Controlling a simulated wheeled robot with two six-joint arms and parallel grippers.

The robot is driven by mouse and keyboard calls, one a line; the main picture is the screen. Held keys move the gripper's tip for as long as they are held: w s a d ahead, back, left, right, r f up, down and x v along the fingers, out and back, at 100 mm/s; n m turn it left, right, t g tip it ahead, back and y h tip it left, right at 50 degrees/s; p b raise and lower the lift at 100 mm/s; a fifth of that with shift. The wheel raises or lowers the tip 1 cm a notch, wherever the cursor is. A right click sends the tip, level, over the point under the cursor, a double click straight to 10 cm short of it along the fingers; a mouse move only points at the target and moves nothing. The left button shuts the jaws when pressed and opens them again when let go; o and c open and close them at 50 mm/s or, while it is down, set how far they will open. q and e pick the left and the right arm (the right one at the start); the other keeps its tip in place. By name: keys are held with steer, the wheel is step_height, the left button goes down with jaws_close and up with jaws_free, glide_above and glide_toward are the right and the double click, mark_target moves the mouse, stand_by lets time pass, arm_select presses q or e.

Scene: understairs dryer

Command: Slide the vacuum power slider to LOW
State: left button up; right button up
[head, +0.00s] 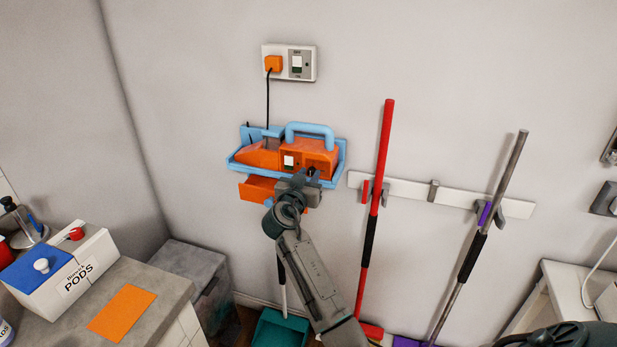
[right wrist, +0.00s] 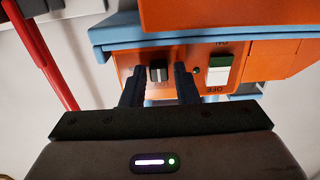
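The orange vacuum (head: 262,154) sits in a blue wall holder (head: 237,165) in the head view. In the right wrist view its orange panel (right wrist: 258,62) carries a small dark slider knob (right wrist: 158,72), with partly readable lettering beside it. My right gripper (head: 305,178) is at the vacuum's front, and the knob is hidden behind it in the head view. In the right wrist view, the fingers of my right gripper (right wrist: 159,80) are open, one on each side of the knob, with visible gaps. A white and green switch (right wrist: 220,68) marked OFF is beside it. My left gripper is not in view.
A wall socket (head: 300,63) with an orange plug (head: 273,63) and hanging black cord is above the vacuum. A red-handled pole (head: 384,150) hangs close to the right. A grey counter (head: 160,283) is at the lower left.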

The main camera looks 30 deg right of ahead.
steer(key=shift+s+a+f, duration=0.15)
steer(key=shift+s+a, duration=0.1)
steer(key=shift+a, duration=0.05)
steer(key=b+v, duration=0.3)
steer(key=v, duration=0.7)
steer(key=shift+b, duration=0.3)
